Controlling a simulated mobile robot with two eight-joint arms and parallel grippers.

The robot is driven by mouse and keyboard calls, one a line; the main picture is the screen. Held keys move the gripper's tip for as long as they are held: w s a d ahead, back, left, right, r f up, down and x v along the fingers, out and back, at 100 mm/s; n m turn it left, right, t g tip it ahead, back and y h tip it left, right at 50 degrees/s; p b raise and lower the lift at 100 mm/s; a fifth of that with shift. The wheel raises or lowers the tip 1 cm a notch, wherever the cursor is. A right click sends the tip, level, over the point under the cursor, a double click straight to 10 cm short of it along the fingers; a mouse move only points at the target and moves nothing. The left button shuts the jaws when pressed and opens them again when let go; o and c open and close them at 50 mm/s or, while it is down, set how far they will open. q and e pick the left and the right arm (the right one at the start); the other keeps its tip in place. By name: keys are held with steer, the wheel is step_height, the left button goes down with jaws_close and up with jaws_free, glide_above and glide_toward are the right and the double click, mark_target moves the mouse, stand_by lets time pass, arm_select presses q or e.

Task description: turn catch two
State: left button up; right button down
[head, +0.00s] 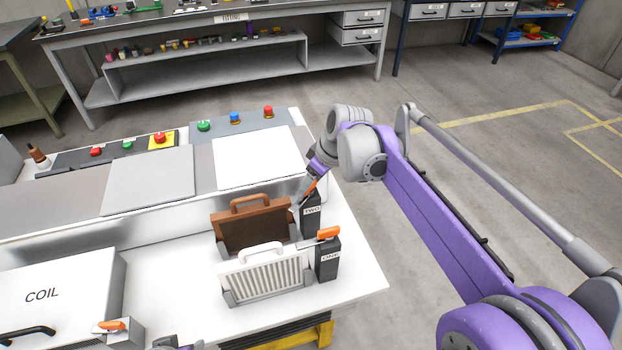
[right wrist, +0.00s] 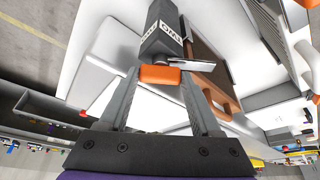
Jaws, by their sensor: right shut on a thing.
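Catch two is a dark post labelled TWO (head: 311,214) with an orange handle, beside the brown panel (head: 247,230) on the white table. My right gripper (head: 308,190) reaches it from above. In the right wrist view its fingers (right wrist: 160,78) are shut on the orange handle (right wrist: 160,75), with the dark post (right wrist: 163,35) just beyond. A metal tongue (right wrist: 193,65) sticks out from the handle toward the brown panel. Catch one (head: 328,262), a similar post with an orange handle, stands nearer, beside the white finned panel (head: 265,278).
A white COIL box (head: 60,290) stands at the left with a black handle and an orange-handled catch (head: 112,326). Behind the panels are raised plates (head: 258,158) and coloured push buttons (head: 235,118). The floor to the right is clear.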

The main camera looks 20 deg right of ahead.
steer(key=n+g+p, duration=0.1)
steer(key=n, duration=0.1)
steer(key=n+y, duration=0.1)
steer(key=n, duration=0.2)
steer(key=shift+w+d+r+n+g+p, duration=0.1)
steer(key=shift+w+d+n+g+p, duration=0.1)
steer(key=shift+n+g+p, duration=0.15)
arm_select(q)
steer(key=r, duration=0.2)
steer(key=w+r+p, duration=0.1)
steer(key=r, duration=0.1)
steer(key=shift+w+r, duration=0.15)
steer(key=shift+w, duration=0.05)
arm_select(e)
steer(key=n+g, duration=0.1)
steer(key=n, duration=0.1)
steer(key=n+g, duration=0.1)
steer(key=n, duration=0.2)
steer(key=shift+w+y, duration=0.1)
steer(key=shift+y, duration=0.2)
steer(key=shift+c, duration=0.4)
jaws_free()
arm_select(q)
steer(key=shift+w+r+p, duration=0.3)
steer(key=shift+r+p, duration=0.3)
steer(key=shift+r, duration=0.05)
arm_select(e)
steer(key=v, duration=1)
steer(key=shift+d+r, duration=0.2)
steer(key=shift+r, duration=0.05)
